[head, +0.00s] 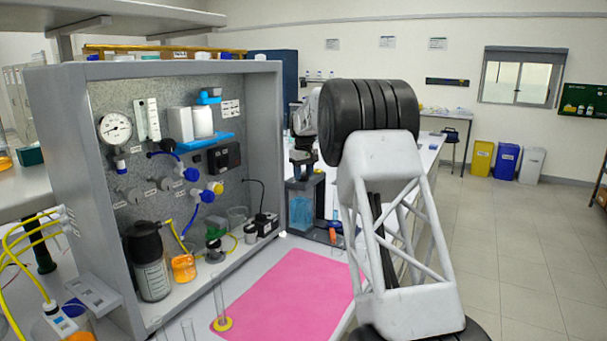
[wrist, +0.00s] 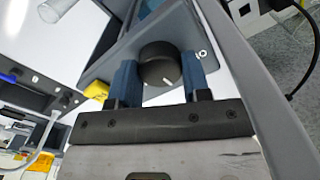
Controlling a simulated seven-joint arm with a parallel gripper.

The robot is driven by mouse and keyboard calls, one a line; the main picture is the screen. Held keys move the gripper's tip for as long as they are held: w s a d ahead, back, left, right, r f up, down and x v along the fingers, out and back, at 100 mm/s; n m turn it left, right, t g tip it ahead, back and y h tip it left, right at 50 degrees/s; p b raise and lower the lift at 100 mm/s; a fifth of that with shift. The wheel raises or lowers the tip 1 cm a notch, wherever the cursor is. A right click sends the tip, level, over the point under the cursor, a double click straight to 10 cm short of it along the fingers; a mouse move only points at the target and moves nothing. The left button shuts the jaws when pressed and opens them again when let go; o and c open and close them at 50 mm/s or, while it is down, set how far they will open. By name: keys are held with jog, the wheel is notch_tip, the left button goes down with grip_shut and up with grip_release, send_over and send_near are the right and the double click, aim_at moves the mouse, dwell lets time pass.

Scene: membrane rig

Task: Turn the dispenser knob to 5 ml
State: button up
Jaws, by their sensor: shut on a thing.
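The dispenser knob (wrist: 158,67) is round and black, with a short white pointer line on its face. In the wrist view that line points to the lower right. The knob sits on a grey dispenser panel (wrist: 138,45), with a small white marking, seemingly "10", to its right. My gripper (wrist: 160,82) has its two blue fingers on either side of the knob and is shut on it. Other scale marks are not readable. In the head view the dispenser with blue liquid (head: 302,207) stands right of the rig cabinet; its knob cannot be made out there.
The grey rig cabinet (head: 100,72) with gauges, valves and bottles stands close on the left. A pink mat (head: 290,290) lies on the bench in front, with a glass cylinder (head: 221,300) at its left edge. My arm covers the bench's right part.

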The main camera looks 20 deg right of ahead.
aim_at(303, 174)
jog(key=o, duration=0.9)
jog(key=shift+r, duration=0.2)
jog(key=shift+r, duration=3.75)
jog(key=shift+s+r, duration=0.1)
